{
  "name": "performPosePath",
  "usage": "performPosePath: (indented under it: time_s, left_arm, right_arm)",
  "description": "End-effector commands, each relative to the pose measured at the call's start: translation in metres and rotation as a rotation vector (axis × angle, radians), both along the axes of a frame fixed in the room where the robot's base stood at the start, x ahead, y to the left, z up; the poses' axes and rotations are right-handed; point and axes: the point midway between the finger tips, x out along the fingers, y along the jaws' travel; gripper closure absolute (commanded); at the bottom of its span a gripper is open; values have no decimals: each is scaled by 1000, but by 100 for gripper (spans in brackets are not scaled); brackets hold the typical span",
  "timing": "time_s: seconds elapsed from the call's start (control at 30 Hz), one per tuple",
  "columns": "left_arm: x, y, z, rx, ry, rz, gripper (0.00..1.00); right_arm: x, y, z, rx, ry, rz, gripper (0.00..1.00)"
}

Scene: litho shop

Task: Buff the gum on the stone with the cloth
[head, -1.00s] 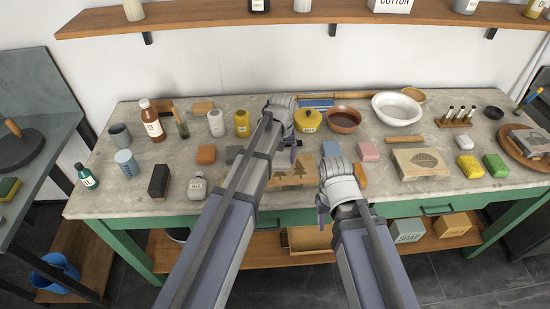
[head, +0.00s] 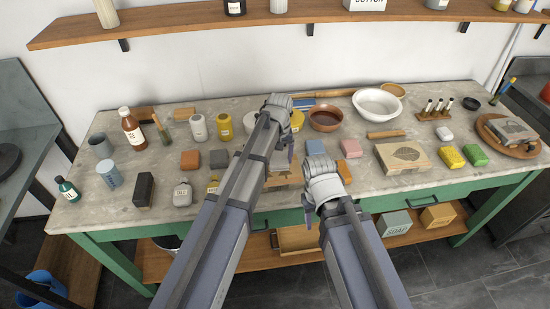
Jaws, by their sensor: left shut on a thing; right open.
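My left gripper (head: 291,150) points down over the middle of the bench, shut; its own arm hides what it holds. My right gripper (head: 308,213) is open near the front edge, its jaws mostly hidden by its wrist. A pale stone with a tree print (head: 284,181) lies largely behind my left arm, below the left gripper. Another pale stone with a leaf print (head: 403,157) lies to the right. A third stone (head: 509,131) sits on a round wooden board at the far right. A blue-and-white folded cloth (head: 303,103) lies at the back.
A brown bowl (head: 325,119) and a white basin (head: 377,104) stand behind. Blue (head: 322,148), pink (head: 350,148) and orange (head: 344,171) blocks lie near my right wrist. Bottles, including a brown one (head: 132,128), crowd the left. A wooden shelf (head: 180,27) runs above.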

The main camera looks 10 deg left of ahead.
Motion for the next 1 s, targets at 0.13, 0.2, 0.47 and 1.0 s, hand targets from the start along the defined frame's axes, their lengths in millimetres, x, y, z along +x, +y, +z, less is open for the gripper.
performPosePath:
  time_s: [0.13, 0.2, 0.47, 1.0]
  left_arm:
    - [1, -4, 0, -2, 0, -2, 63]
    - [2, -7, 0, -2, 0, -3, 63]
    - [9, -27, 1, -2, 0, -3, 63]
    - [15, -46, 1, -1, 0, -2, 63]
  right_arm:
    - [0, 0, 0, 0, 0, 0, 50]
    - [0, 0, 0, 0, 0, 0, 50]
    - [0, 0, 2, 0, 0, 0, 50]
    - [0, 0, 1, 0, 0, 0, 50]
